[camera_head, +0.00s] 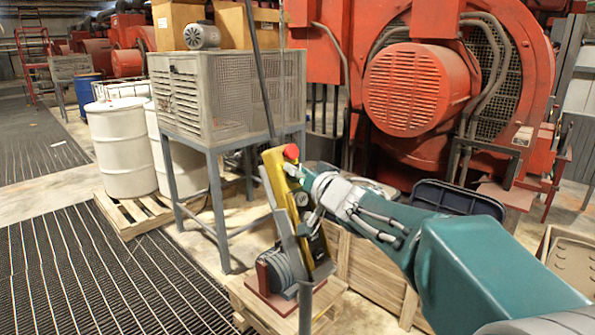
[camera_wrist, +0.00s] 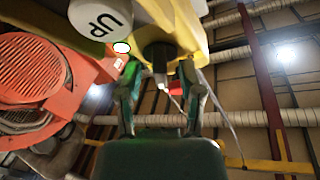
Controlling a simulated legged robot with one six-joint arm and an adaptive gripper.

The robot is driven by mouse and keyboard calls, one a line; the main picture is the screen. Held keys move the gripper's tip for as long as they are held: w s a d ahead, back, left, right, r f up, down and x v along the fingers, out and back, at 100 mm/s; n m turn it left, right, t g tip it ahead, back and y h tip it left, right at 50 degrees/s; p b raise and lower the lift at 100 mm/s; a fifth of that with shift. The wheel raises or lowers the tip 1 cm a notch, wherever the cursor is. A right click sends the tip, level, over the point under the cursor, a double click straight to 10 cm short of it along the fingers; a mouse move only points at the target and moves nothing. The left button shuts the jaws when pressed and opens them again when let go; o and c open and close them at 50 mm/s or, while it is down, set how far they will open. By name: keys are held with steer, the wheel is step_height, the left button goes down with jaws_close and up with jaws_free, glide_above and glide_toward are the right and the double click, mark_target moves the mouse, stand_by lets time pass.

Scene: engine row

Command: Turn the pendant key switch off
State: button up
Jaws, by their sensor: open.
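The yellow pendant (camera_head: 281,190) hangs tilted in the head view, with a red mushroom button (camera_head: 291,152) at its top. In the wrist view the pendant's yellow body (camera_wrist: 213,17) fills the top, with a white button marked UP (camera_wrist: 101,17). A dark key switch (camera_wrist: 158,53) projects from its underside in that view. My gripper (camera_head: 300,186) is close at the pendant's right side. In the wrist view my gripper (camera_wrist: 160,82) has its two fingers apart, one on each side below the switch. I cannot tell whether either finger touches it. The switch's setting is unclear.
A grey motor (camera_head: 282,272) sits on a wooden crate below the pendant. A grey mesh cabinet (camera_head: 240,95) on legs stands behind and left. A large red engine (camera_head: 512,70) fills the back right. Open floor matting (camera_head: 95,280) lies at left.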

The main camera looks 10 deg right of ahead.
jaws_close()
steer(key=shift+n+y, duration=0.4)
steer(key=n+y, duration=0.1)
steer(key=n, duration=0.2)
steer(key=n+g+y, duration=0.1)
steer(key=n+y, duration=0.1)
steer(key=n, duration=0.1)
steer(key=n+g+y, duration=0.1)
steer(key=n, duration=0.2)
steer(key=n+g+y, duration=0.1)
steer(key=n, duration=0.2)
steer(key=n+g+y, duration=0.1)
steer(key=n, duration=0.1)
steer(key=shift+s+a+n+g, duration=0.1)
steer(key=shift+a+n+g, duration=0.1)
steer(key=shift+n+g, duration=0.2)
